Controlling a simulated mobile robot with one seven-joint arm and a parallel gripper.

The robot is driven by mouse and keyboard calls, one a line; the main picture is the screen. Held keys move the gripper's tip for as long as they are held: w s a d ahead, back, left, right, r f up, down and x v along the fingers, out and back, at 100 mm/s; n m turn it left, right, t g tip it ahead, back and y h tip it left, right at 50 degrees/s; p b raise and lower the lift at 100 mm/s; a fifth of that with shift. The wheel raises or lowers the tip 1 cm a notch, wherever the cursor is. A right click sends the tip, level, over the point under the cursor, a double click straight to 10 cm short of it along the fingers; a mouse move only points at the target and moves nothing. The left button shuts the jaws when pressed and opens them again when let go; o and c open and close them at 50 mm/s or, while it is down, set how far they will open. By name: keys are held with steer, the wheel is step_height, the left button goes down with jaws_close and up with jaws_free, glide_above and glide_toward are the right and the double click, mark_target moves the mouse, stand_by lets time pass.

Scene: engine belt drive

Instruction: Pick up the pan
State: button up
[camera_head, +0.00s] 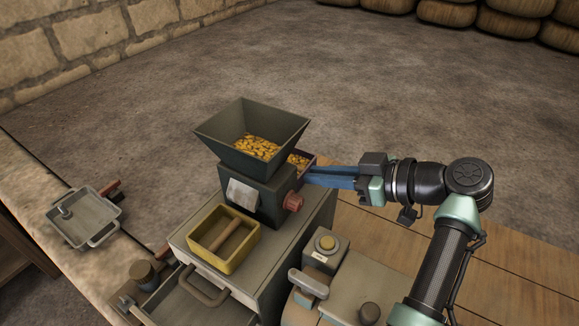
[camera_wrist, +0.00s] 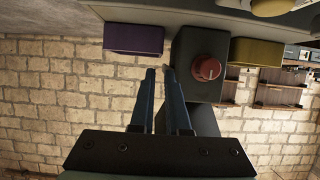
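A shallow grey square metal pan (camera_head: 92,214) with loop handles lies at the far left of the head view, on the stone ledge. A small grey item is inside it. My gripper (camera_head: 308,175) is far to the right of that pan, beside the mill with the hopper. Its two blue fingers point left, near a small purple bin (camera_head: 309,163) of yellow kernels. In the wrist view the fingers (camera_wrist: 160,75) are slightly apart with nothing visible between them. The purple bin (camera_wrist: 133,39) is just beyond the tips, apart from them in that picture. The grey pan is not identifiable there.
The grey hopper (camera_head: 250,130) holds yellow kernels above a dark mill body with a red knob (camera_head: 293,202). A yellow tray (camera_head: 224,238) sits in front on the cabinet. A drawer (camera_head: 190,300) stands open below. A machine with a yellow button (camera_head: 326,243) stands right of it.

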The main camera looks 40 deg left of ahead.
mark_target(301, 173)
steer(key=x, duration=0.4)
steer(key=shift+a+p, duration=0.25)
steer(key=shift+p, duration=0.1)
steer(key=shift+f+p+x, duration=0.15)
steer(key=shift+p+x, duration=0.25)
steer(key=shift+x, duration=1.1)
steer(key=shift+f+p+x, duration=0.15)
steer(key=shift+p+x, duration=0.25)
steer(key=shift+x, duration=1.1)
steer(key=shift+d, duration=0.2)
jaws_close()
steer(key=shift+r, duration=0.15)
